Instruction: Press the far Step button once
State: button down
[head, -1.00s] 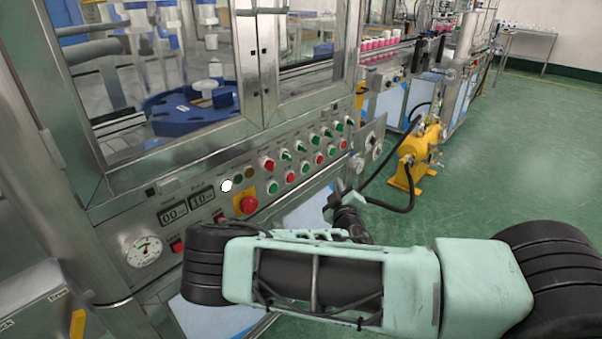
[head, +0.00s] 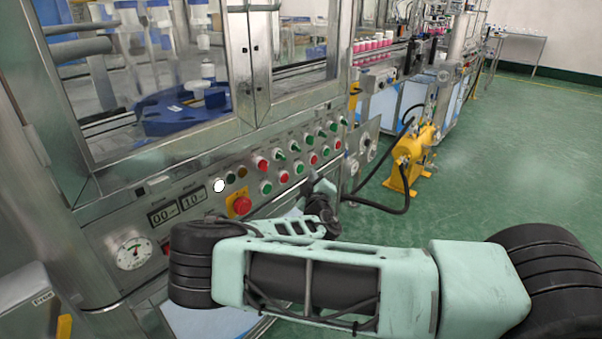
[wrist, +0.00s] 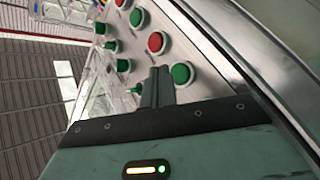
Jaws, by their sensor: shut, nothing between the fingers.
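The control panel (head: 210,205) carries several red and green buttons and green switches in two rows. Their labels are too small to read, so I cannot tell which one is the far Step button. My gripper (head: 324,184) is in front of the lower row, near its right part. In the wrist view my gripper (wrist: 160,72) is shut and empty. Its tips lie just left of a green button (wrist: 182,73) and below a red button (wrist: 156,42). Another green button (wrist: 137,17) is farther up. I cannot tell whether the tips touch the panel.
A red emergency stop (head: 242,204) on a yellow plate sits left of the button rows. A yellow pump (head: 410,160) with a black hose stands right of the panel. Green floor (head: 510,170) is open at right.

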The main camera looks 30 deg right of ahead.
aim_at(300, 168)
jog(key=shift+w+a, duration=0.2)
jog(key=shift+w, duration=0.45)
jog(key=shift+w+b, duration=0.1)
jog(key=shift+b, duration=0.2)
dwell(1.4)
jog(key=shift+w+a, duration=0.15)
jog(key=shift+w, duration=0.1)
